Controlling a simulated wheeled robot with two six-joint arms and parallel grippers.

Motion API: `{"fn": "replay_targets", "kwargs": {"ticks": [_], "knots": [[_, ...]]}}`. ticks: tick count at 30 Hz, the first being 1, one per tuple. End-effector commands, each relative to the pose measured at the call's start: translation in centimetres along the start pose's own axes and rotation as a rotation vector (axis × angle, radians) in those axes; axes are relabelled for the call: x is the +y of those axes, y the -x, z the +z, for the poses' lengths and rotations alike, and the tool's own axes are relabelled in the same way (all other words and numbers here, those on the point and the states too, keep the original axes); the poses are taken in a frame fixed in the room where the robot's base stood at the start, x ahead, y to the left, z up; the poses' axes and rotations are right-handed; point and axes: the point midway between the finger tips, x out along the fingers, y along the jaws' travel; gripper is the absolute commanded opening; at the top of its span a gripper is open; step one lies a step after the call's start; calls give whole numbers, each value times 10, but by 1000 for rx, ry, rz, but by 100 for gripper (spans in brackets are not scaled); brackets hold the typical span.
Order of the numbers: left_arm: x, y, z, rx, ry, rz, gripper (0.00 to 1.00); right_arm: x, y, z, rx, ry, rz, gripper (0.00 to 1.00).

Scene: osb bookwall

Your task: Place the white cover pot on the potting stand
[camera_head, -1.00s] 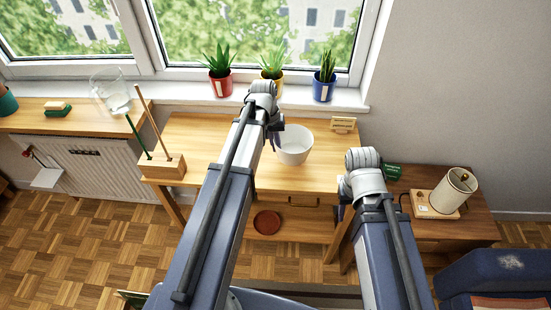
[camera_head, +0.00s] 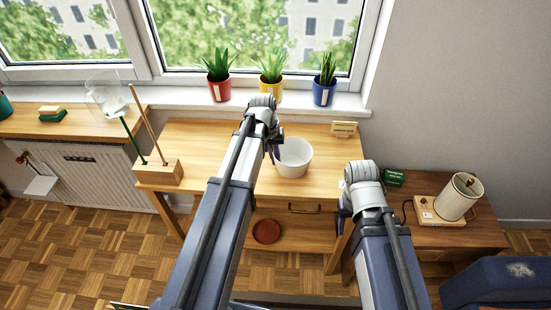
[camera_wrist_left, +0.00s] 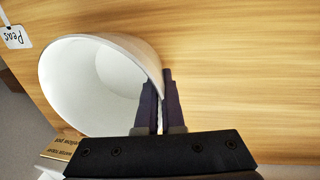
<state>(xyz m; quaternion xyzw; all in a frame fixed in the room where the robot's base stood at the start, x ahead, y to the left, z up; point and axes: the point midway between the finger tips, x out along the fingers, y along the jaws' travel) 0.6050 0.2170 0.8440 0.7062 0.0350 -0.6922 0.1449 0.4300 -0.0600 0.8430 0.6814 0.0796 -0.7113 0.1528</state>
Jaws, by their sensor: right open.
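The white cover pot (camera_head: 294,158) is upright at the middle of the wooden potting stand (camera_head: 220,150). My left gripper (camera_head: 274,153) is at its left rim. In the left wrist view, the fingers (camera_wrist_left: 160,100) are close together with the wall of the pot (camera_wrist_left: 85,85) between them, one inside and one outside. I cannot tell whether its base touches the wood. My right gripper (camera_head: 345,205) is low in front of the stand's right end, apart from the pot; its fingertips are mostly hidden by its own arm.
A small wooden sign (camera_head: 343,129) stands behind the pot at right. A wooden block with upright sticks (camera_head: 160,172) is at the stand's left end. Three potted plants line the windowsill. A lamp (camera_head: 459,196) sits on the right side table. Bare wood surrounds the pot.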

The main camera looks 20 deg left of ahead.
Motion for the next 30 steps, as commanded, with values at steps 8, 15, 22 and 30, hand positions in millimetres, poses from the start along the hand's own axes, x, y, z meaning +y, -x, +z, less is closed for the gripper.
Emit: {"fn": "replay_targets", "kwargs": {"ticks": [8,15,22,30], "knots": [[0,0,0,0,0,0,35,0,0,0,0,0,0,50],[0,0,0,0,0,0,35,0,0,0,0,0,0,50],[1,10,0,0,0,0,35,1,10,1,0,0,0,50],[1,42,0,0,1,0,35,4,41,2,0,0,0,50]]}}
